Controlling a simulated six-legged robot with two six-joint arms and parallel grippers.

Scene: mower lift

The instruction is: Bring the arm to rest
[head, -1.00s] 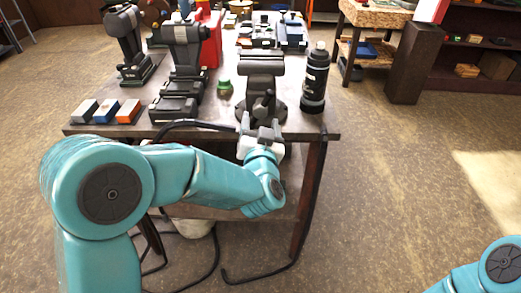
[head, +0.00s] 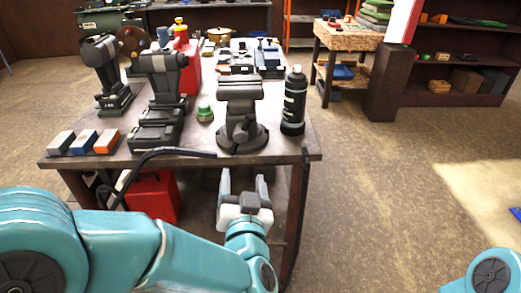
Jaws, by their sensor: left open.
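My left arm comes in from the lower left. Its gripper (head: 244,186) is open and empty, with both fingers pointing away from me. It is in front of the workbench (head: 312,152), below the level of the bench top's near edge. The grey vise (head: 240,112) stands on the bench beyond and above it. Of my right arm only a teal joint shows at the lower right corner. The right gripper is out of view.
On the bench stand a black spray bottle (head: 293,100), two cordless drills (head: 161,95), a green-capped item (head: 205,112) and coloured blocks (head: 83,142). A black cable (head: 170,152) hangs over the near edge. A red can (head: 152,196) sits under the bench.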

